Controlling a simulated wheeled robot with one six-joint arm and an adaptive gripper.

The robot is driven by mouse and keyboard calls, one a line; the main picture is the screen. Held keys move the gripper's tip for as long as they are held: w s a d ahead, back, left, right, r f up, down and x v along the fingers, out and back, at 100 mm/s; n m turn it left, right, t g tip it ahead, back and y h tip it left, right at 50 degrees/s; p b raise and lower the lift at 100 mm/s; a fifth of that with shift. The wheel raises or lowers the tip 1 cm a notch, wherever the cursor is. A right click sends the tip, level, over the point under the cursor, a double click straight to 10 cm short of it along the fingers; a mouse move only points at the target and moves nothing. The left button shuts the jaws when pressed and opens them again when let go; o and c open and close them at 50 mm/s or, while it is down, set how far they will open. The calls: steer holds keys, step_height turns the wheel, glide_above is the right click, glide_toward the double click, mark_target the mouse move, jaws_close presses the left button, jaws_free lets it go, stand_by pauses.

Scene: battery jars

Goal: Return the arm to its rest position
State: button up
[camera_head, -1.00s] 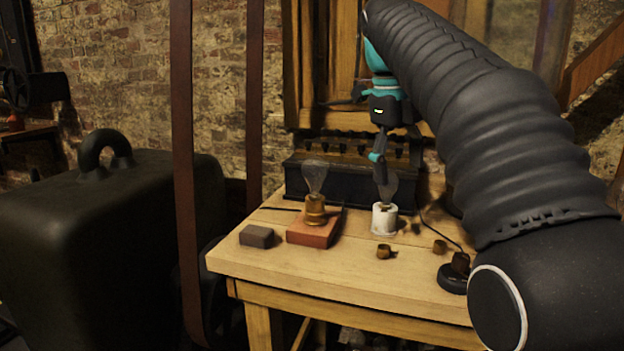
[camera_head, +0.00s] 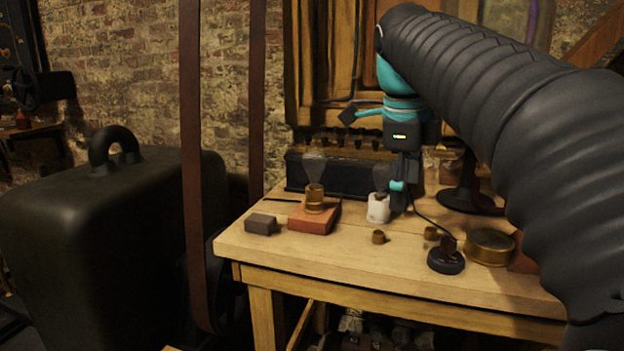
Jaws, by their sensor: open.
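My gripper (camera_head: 402,192) hangs at the end of my arm over the right half of the wooden table (camera_head: 300,255). It points down beside a white jar (camera_head: 378,208) with a clear glass bulb shape (camera_head: 382,178) on top. In this view my gripper overlaps the space just right of the jar; I cannot tell whether it touches it. Nothing shows held in it. Its fingers are small and partly dark against the background. My black ribbed arm fills the upper right of the view.
A brass-based bulb (camera_head: 314,190) stands on a red block (camera_head: 310,222), with a grey block (camera_head: 261,224) to its left. A black rack (camera_head: 340,176) stands behind.

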steer(key=s+f+n+t, duration=0.2)
steer(key=s+f+n, duration=0.7)
steer(key=f+n, duration=0.3)
steer(key=s+f+n+t+y, duration=0.1)
steer(key=s+f+n, duration=0.8)
steer(key=f+n, duration=0.3)
steer(key=shift+s+d+t, duration=0.4)
steer(key=shift+d, duration=0.05)
